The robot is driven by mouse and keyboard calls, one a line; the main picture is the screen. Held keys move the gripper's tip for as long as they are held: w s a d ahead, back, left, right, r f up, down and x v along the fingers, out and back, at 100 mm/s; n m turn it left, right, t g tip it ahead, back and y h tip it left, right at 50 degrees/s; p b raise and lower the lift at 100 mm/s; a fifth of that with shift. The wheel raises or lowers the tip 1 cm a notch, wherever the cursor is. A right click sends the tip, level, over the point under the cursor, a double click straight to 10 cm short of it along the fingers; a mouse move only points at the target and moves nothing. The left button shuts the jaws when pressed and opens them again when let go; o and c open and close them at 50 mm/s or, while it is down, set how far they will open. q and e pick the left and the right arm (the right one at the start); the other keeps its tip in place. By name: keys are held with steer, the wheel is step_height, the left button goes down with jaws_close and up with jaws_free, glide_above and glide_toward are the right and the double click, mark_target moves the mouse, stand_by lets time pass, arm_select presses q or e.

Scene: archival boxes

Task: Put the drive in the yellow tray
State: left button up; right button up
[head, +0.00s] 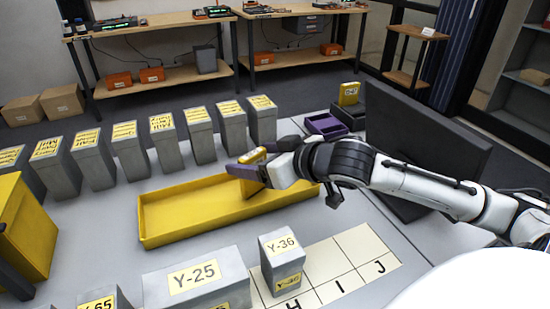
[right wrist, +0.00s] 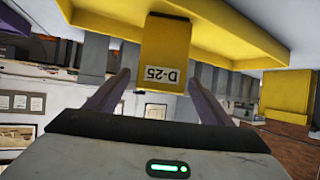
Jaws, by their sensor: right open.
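The yellow drive (right wrist: 167,55), labelled D-25, is between the spread purple fingers of my right gripper (right wrist: 165,95) in the right wrist view. A gap shows on each side of it. In the head view only parts of the drive (head: 253,156) show at the fingers, at the far right part of the long yellow tray (head: 190,232). The rest of the tray looks empty. My right gripper (head: 256,160) is open. My left gripper is out of view.
Another yellow drive (head: 349,93) stands in a dark holder behind a small purple tray (head: 325,125). Grey boxes (head: 130,150) line the back. Boxes Y-25 (head: 195,280) and Y-36 (head: 282,262) stand in front. A dark panel (head: 425,135) stands right, behind my arm.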

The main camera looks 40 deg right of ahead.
steer(key=v, duration=0.5)
steer(key=shift+s, duration=0.2)
arm_select(q)
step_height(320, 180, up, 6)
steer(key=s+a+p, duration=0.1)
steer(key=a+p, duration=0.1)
steer(key=p, duration=0.7)
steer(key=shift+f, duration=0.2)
arm_select(e)
steer(key=v, duration=0.6)
steer(key=shift+w, duration=0.1)
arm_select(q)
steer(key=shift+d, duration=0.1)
